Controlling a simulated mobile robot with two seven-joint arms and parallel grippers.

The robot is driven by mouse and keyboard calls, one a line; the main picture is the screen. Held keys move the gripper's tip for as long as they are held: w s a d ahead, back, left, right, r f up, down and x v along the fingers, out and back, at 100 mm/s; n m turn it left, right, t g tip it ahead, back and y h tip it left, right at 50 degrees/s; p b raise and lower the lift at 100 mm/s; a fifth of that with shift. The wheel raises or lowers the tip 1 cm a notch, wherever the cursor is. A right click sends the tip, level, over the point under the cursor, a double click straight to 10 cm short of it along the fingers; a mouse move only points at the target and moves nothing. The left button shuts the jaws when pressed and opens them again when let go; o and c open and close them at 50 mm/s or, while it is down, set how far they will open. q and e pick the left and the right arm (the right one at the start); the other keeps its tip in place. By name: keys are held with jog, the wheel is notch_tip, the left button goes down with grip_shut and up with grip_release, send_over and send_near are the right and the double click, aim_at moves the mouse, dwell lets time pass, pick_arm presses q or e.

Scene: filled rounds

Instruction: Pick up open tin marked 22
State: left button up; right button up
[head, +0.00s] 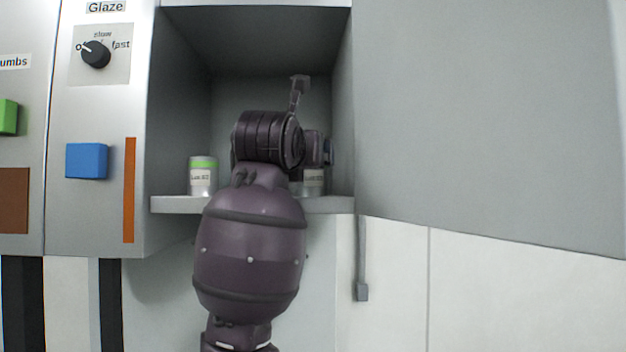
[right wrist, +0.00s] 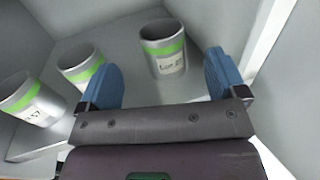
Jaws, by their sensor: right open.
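In the right wrist view my right gripper (right wrist: 162,77) is open, its two blue fingertips apart. An open grey tin (right wrist: 164,56) with a green band stands beyond the gap between them; its label looks like "Lot 22" but is blurred. The fingers do not hold it. In the head view a green-banded tin (head: 202,178) stands on the left of the shelf. Another tin (head: 314,182) is partly hidden by my right arm.
The tins stand in an open grey cabinet (head: 180,70) with side walls and a shelf edge (head: 178,204). A large grey panel (head: 490,110) lies to the right. A dial (head: 95,54), a blue block (head: 87,161) and an orange strip (head: 129,190) are on the left front.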

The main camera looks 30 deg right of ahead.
jog(key=p+x, duration=0.2)
jog(key=x, duration=0.7)
jog(key=shift+d+f, duration=0.1)
jog(key=shift+d, duration=0.1)
jog(key=shift+a, duration=0.15)
jog(key=shift+c, duration=0.9)
jog(key=c, duration=0.8)
jog(key=shift+c, duration=0.2)
